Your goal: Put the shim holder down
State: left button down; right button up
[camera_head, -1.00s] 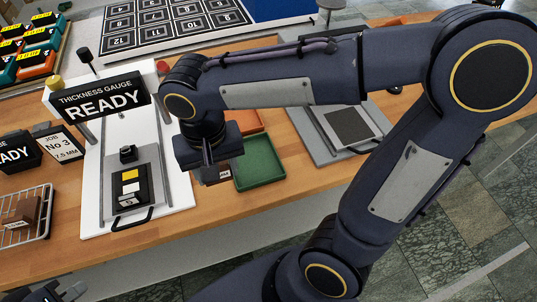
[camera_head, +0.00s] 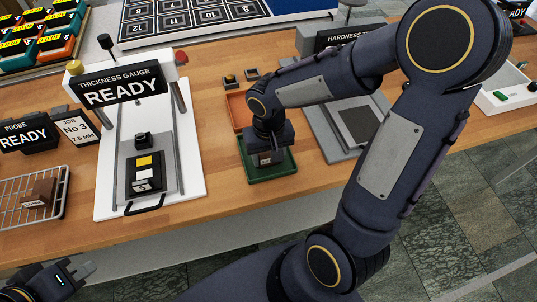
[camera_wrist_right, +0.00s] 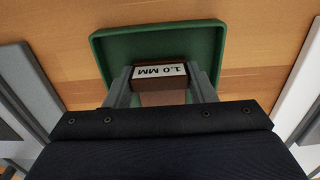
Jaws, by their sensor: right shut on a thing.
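The shim holder (camera_wrist_right: 160,74) is a small brown block with a white label reading 1.0 MM. My right gripper (camera_wrist_right: 162,88) is shut on it, with one finger on each side. In the head view my right gripper (camera_head: 266,160) points down over the green tray (camera_head: 285,173), and the holder is largely hidden there. The tray (camera_wrist_right: 210,38) also shows behind the holder in the wrist view. I cannot tell whether the holder touches the tray floor. My left gripper (camera_head: 72,275) is at the lower left, empty and away from the objects.
An orange tray (camera_head: 238,110) lies just behind the green one. The thickness gauge (camera_head: 110,190) stands to the left and the hardness station (camera_head: 322,135) to the right. A wire rack (camera_head: 58,208) with a brown block (camera_head: 38,193) is at far left.

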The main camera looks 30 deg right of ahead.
jog(key=shift+f, duration=0.1)
jog(key=shift+f, duration=0.15)
jog(key=o, duration=1)
jog(key=shift+c, duration=0.2)
notch_tip(320, 180, up, 11)
jog(key=shift+r+p, duration=0.1)
jog(key=shift+p, duration=0.35)
jog(key=s+a+r+n+t+y, duration=0.1)
jog(key=s+t, duration=0.4)
jog(key=s, duration=0.6)
jog(key=shift+s+r+t+y, duration=0.3)
jog(key=shift+s+r+y, duration=0.15)
jog(key=shift+y, duration=0.95)
